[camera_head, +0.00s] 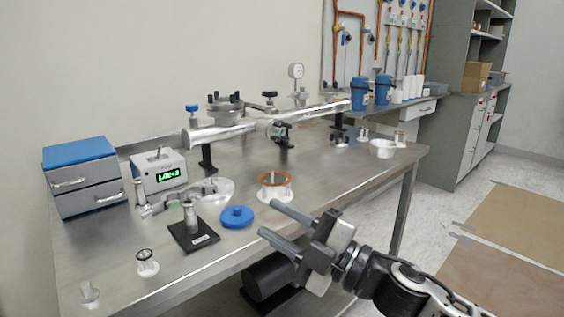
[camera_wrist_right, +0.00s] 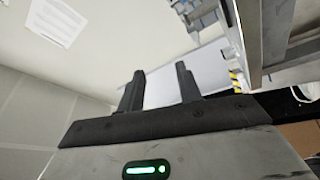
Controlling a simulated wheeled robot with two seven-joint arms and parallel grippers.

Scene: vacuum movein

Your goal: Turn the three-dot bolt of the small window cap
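A small round fitting with a dark ring on top (camera_head: 147,256) stands near the front left of the steel table; it may be the small window cap. A larger fitting with an orange ring (camera_head: 275,179) stands near the table's middle and looks like a window flange too. Dot marks on any bolt are too small to make out. My right gripper (camera_head: 267,218) is open and empty, its two fingers apart, by the table's front edge, in front of the larger fitting. The fingers also show in the right wrist view (camera_wrist_right: 160,70), with nothing between them. My left gripper is not in view.
A blue disc (camera_head: 237,216), a black-based post (camera_head: 194,236) and a meter with a green display (camera_head: 160,172) stand left of my gripper. A metal vacuum tube (camera_head: 222,132) runs along the back. A blue-topped drawer box (camera_head: 82,178) is far left. A white bowl (camera_head: 383,149) stands right.

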